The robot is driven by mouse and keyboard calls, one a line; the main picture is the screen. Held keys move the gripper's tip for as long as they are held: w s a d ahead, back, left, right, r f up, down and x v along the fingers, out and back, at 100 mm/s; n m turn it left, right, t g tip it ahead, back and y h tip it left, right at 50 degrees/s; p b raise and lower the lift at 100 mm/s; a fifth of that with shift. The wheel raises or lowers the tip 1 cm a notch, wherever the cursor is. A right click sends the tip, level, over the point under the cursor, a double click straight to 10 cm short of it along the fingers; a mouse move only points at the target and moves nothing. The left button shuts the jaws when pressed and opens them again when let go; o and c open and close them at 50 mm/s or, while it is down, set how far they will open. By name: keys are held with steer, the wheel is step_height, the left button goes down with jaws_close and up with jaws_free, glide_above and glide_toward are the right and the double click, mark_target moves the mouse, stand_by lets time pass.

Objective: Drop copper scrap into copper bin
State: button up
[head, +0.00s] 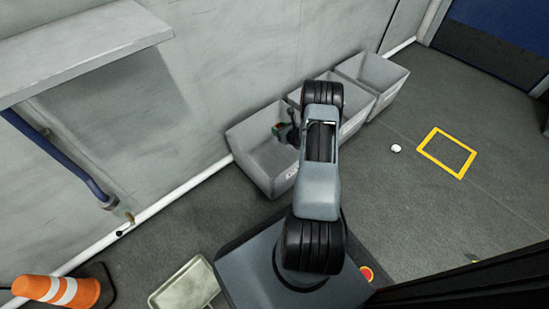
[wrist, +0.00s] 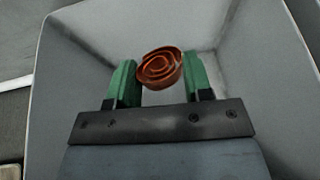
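The copper scrap (wrist: 160,68) is a rolled orange-brown foil coil. In the wrist view it sits between the green fingertips of my gripper (wrist: 160,75), touching both, so the gripper looks shut on it. The pale grey inside of a bin (wrist: 240,50) surrounds it in that view. In the head view my gripper (head: 282,128) is over the opening of the leftmost grey bin (head: 250,133), with the arm reaching across. The label on this bin's front is partly hidden by my arm and cannot be read.
Two more grey bins (head: 384,72) stand to the right along the wall. A small white object (head: 396,149) lies on the floor near a yellow square outline (head: 447,152). An orange cone (head: 56,289) and a pale tray (head: 185,287) are at lower left, below a shelf (head: 80,50).

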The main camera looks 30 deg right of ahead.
steer(key=o, duration=0.5)
steer(key=p+v, duration=0.5)
steer(key=v, duration=0.8)
steer(key=shift+s+p, duration=0.3)
steer(key=shift+s, duration=0.1)
steer(key=shift+r, duration=0.15)
